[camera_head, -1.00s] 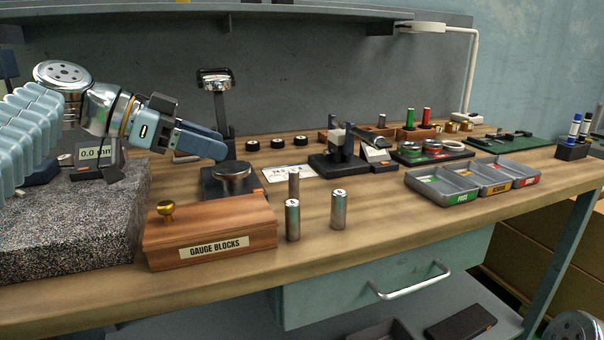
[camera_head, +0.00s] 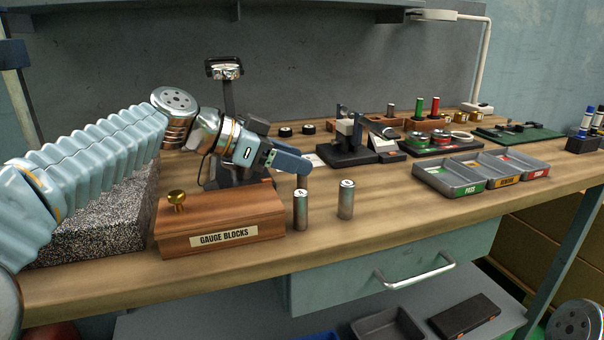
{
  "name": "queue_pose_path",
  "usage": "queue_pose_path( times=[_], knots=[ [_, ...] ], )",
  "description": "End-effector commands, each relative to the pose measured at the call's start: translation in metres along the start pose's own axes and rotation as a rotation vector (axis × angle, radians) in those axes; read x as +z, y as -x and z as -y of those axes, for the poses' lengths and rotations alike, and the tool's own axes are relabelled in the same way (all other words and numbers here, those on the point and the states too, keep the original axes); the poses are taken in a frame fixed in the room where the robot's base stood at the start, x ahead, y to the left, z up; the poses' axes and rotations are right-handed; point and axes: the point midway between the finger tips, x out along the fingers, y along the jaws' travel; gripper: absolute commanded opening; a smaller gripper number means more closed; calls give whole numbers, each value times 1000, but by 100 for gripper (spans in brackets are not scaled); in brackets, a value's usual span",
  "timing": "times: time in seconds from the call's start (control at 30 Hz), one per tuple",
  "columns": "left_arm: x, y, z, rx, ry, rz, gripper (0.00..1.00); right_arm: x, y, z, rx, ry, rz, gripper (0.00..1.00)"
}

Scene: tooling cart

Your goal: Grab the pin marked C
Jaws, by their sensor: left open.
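Two upright steel pins with marked tops stand on the wooden bench: a left pin (camera_head: 300,211) and a right pin (camera_head: 346,200). The marks on their tops are too small to read surely, so I cannot tell which is C. A third pin (camera_head: 302,182) stands just behind the left one, mostly hidden by it and by my gripper. My left gripper (camera_head: 298,166) is open and empty. Its blue fingers reach in from the left, above and behind the left pin, close to the third pin's top.
A wooden gauge block box (camera_head: 219,219) with a brass knob stands left of the pins, below my left wrist. A granite block (camera_head: 95,228) is farther left. A black fixture (camera_head: 345,148) stands behind the pins, grey sorting trays (camera_head: 448,182) to the right.

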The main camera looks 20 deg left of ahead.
Motion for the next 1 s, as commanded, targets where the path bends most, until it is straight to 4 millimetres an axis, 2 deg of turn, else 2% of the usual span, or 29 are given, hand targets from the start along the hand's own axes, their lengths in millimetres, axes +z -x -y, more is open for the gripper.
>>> queue_pose_path(
  times=[0.13,0.4,0.47,0.83,1.0],
  knots=[
    [0,0,0,0,0,0,48,0,0,0,0,0,0,43],
    [0,1,0,-1,0,0,7,0,0,0,0,0,0,43],
    [0,1,0,-1,0,0,0,0,0,0,0,0,0,43],
    [-2,2,0,-1,-1,-2,0,0,0,0,0,0,0,43],
    [-16,8,0,-1,-4,-3,0,0,1,0,0,0,0,43]
  ],
)
